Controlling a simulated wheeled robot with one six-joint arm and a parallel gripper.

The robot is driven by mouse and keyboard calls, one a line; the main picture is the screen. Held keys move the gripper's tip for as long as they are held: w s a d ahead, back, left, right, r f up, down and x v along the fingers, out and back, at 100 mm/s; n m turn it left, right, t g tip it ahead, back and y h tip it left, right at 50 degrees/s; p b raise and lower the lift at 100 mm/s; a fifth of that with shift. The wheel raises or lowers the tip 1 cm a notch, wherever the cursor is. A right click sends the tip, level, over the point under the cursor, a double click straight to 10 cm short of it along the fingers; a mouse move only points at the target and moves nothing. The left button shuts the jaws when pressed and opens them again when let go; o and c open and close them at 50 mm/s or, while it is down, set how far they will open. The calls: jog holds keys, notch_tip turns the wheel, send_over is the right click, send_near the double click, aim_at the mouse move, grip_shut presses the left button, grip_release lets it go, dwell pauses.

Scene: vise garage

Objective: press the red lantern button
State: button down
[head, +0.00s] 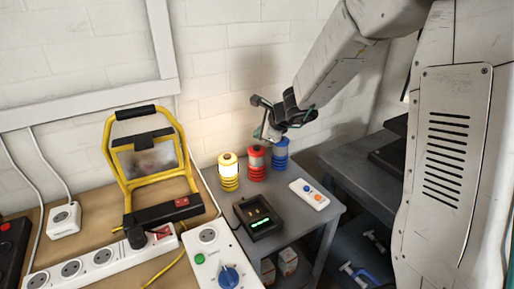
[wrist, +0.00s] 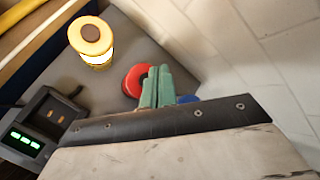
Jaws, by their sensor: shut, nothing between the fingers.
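The red lantern (head: 256,164) stands upright between the yellow lantern (head: 228,171) and the blue lantern (head: 280,154) on the grey table. The yellow lantern's body glows; the red one looks unlit. My gripper (head: 263,137) is shut and empty, with its fingertips pointing down just above the red lantern. In the wrist view the green fingertips (wrist: 154,88) overlap the right side of the red lantern's top (wrist: 136,80). I cannot tell whether the fingertips touch the red top.
A black charger (head: 258,217) with a green display and a white remote (head: 309,194) with coloured buttons lie in front of the lanterns. A yellow work light (head: 147,165) and a power strip (head: 100,262) are at left. The white wall is close behind.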

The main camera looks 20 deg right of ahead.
aim_at(260, 149)
jog(key=shift+f, duration=0.95)
dwell(1.4)
jog(key=shift+f, duration=0.4)
jog(key=shift+f, duration=0.45)
dwell(0.5)
jog(key=shift+r, duration=0.85)
jog(key=shift+r, duration=2.55)
